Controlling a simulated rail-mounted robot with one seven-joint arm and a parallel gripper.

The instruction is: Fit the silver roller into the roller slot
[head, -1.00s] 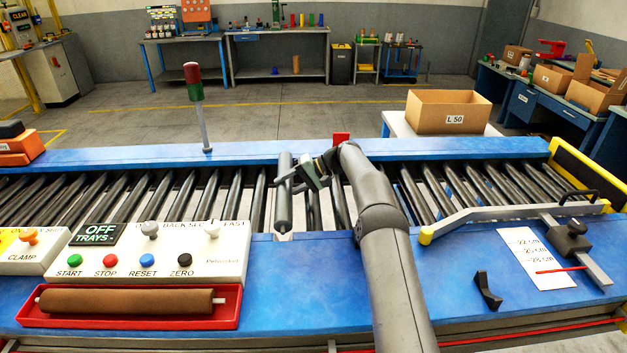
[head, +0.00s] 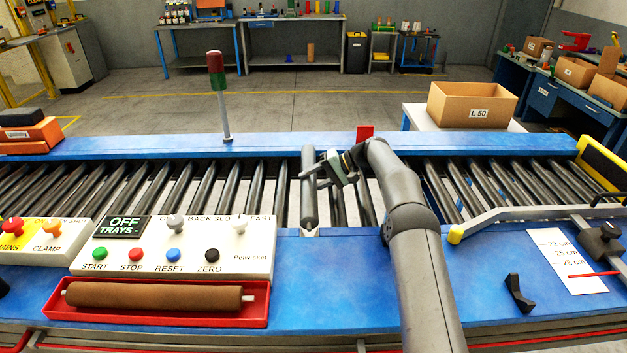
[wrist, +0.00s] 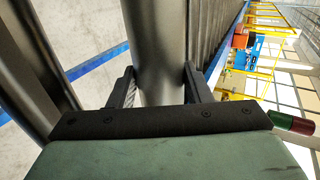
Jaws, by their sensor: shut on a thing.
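The silver roller (head: 308,200) is a smooth grey cylinder lying across the conveyor in the head view. My gripper (head: 313,176) comes from the right and is shut on it around its middle part. In the wrist view the roller (wrist: 158,45) runs between the two dark fingers of my gripper (wrist: 160,88). The roller's near end is at a pale notch of the roller slot (head: 310,232) in the near blue rail. Its far end is by the far rail. I cannot tell whether either end is seated.
Dark conveyor rollers (head: 200,195) lie on both sides, with a gap right of the silver roller. A control panel (head: 175,247) and a red tray (head: 258,312) with a brown roller (head: 155,295) are at the near left. A guide bar (head: 530,216) is at the right.

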